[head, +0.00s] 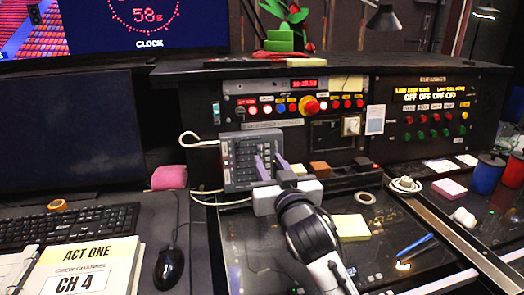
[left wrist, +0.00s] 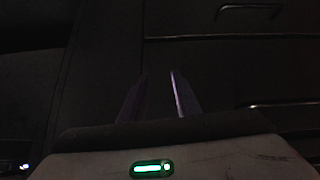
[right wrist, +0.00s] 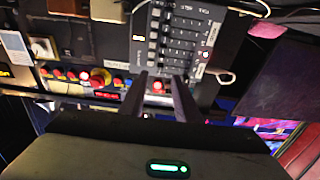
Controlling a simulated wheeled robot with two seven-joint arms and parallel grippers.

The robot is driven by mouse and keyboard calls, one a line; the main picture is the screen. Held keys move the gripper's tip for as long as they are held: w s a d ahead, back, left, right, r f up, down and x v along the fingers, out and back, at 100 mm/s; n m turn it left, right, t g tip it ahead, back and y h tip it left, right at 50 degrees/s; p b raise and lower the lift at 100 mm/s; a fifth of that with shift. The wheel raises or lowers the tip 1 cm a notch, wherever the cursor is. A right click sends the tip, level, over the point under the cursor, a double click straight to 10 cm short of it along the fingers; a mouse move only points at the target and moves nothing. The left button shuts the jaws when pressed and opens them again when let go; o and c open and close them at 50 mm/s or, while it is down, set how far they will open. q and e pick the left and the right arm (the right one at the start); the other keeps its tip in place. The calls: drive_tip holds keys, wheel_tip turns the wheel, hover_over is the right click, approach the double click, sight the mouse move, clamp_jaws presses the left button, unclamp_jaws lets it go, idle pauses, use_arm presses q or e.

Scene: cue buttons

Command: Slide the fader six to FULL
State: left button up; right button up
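The grey fader box (head: 243,158) stands on the desk in front of the control console, with several dark sliders on its face. It also shows turned around in the right wrist view (right wrist: 205,52), with a column of small caps beside printed labels. I cannot read which fader is six. My right gripper (head: 269,167) is in front of the box's right part in the head view. Its fingers (right wrist: 160,78) are apart with nothing between them, and part of the box is hidden behind them. My left gripper (left wrist: 153,78) is open and empty over a dark area, outside the head view.
A console with lit buttons and a red knob (head: 310,106) rises behind the box. A white cable (head: 198,140) loops at its left. A pink block (head: 169,177), yellow notes (head: 351,226) and a tape roll (head: 365,198) lie around. A metal rail edges the right.

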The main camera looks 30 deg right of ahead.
sight(261, 149)
drive_tip(key=x, duration=0.5)
drive_tip(key=shift+w+d, duration=0.1)
drive_tip(key=shift+w, duration=0.3)
clamp_jaws()
